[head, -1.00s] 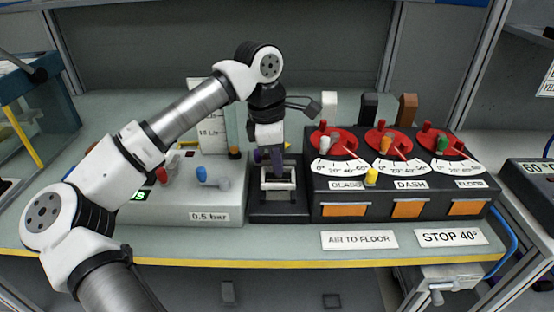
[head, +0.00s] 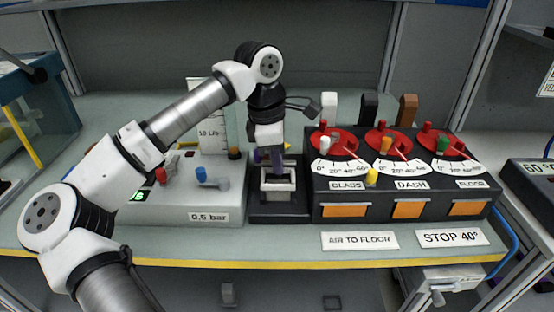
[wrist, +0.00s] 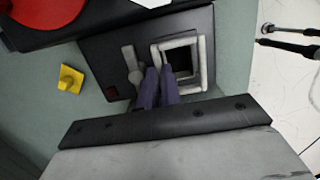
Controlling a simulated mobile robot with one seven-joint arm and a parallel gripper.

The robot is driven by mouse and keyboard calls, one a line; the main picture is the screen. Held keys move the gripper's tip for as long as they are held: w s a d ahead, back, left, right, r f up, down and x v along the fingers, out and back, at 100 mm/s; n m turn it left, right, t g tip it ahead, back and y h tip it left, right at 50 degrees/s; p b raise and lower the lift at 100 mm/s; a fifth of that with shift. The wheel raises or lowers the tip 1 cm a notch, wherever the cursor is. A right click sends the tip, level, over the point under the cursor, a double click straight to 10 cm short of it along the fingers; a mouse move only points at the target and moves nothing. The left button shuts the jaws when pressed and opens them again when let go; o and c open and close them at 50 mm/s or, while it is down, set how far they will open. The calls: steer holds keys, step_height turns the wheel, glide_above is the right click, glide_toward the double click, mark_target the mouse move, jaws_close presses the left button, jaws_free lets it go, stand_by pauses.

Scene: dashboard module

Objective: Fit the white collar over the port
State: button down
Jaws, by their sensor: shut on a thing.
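The white collar (wrist: 203,62) is a square frame. In the wrist view it surrounds the dark opening of the port (wrist: 182,63), and a second pale edge shows just inside it. My gripper (wrist: 158,82) has purple fingers shut on the collar's near left wall. In the head view my gripper (head: 268,160) points down over the black block, and the collar (head: 279,196) shows below the fingers at the port. It looks about level. I cannot tell whether it is fully seated, since the fingers and wrist hide part of it.
A black panel with red dials (head: 383,143) and orange windows stands close on the right. A grey box with knobs (head: 190,205) is on the left. A small grey lever (wrist: 131,62) stands beside the collar.

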mark_target(267, 168)
steer(key=shift+f+b, duration=0.6)
steer(key=shift+f, duration=0.2)
steer(key=c, duration=1.5)
jaws_free()
steer(key=shift+r, duration=0.1)
steer(key=r, duration=0.4)
steer(key=a+r, duration=0.1)
steer(key=r, duration=0.4)
steer(key=a+r, duration=0.1)
steer(key=r, duration=0.3)
steer(key=shift+r, duration=0.3)
